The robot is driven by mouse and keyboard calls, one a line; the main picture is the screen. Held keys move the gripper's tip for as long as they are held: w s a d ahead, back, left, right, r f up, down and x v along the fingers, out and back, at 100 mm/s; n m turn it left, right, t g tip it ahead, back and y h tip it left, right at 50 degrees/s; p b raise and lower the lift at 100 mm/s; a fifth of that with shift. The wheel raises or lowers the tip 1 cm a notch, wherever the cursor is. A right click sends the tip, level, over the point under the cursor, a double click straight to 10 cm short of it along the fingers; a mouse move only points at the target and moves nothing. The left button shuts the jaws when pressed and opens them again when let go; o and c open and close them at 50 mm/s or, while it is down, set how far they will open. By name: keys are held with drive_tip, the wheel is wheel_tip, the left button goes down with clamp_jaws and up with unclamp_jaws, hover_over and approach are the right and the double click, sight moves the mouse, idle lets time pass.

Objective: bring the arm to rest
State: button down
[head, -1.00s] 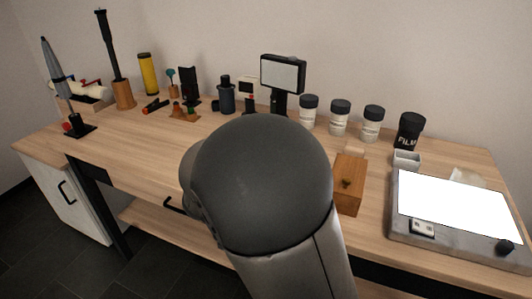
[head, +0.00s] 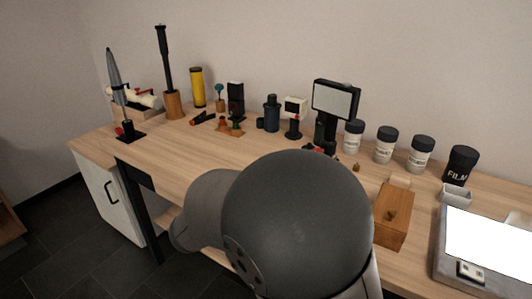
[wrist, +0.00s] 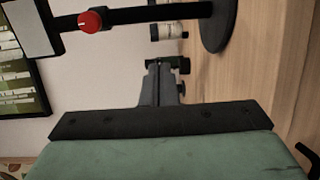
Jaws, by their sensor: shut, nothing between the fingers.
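My arm fills the lower middle of the head view, its rounded dark grey joint (head: 297,215) in front of the workbench (head: 185,150). My gripper is hidden there. In the wrist view my gripper (wrist: 160,68) shows with its grey fingers together, shut and empty, beyond a black plate and a green body. The fingers point toward a dark stand with a red knob (wrist: 90,21) and a round base (wrist: 219,22). I cannot tell how far they are from it.
A screen on a stand (head: 335,100), several lidded jars (head: 385,146), a wooden box (head: 392,222) and a light panel (head: 485,240) are around and right of my arm. Tools and small items line the back. The bench's left front is fairly clear.

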drive_tip(key=s+d+r+m+g+y+p, duration=0.3)
drive_tip(key=s+d+r+g+y+p, duration=0.1)
drive_tip(key=s+d+g+p, duration=0.65)
drive_tip(key=s+a+r+m+y+p, duration=0.1)
drive_tip(key=s+r+m+y+p, duration=0.1)
drive_tip(key=s+y+p, duration=0.2)
drive_tip(key=s+a+r+m+y+p, duration=0.1)
drive_tip(key=s+a+r+y+p, duration=0.1)
drive_tip(key=s+y, duration=0.4)
drive_tip(key=shift+s+r+m+t+p, duration=0.4)
drive_tip(key=shift+s+t+p, duration=0.05)
drive_tip(key=shift+s+p, duration=0.45)
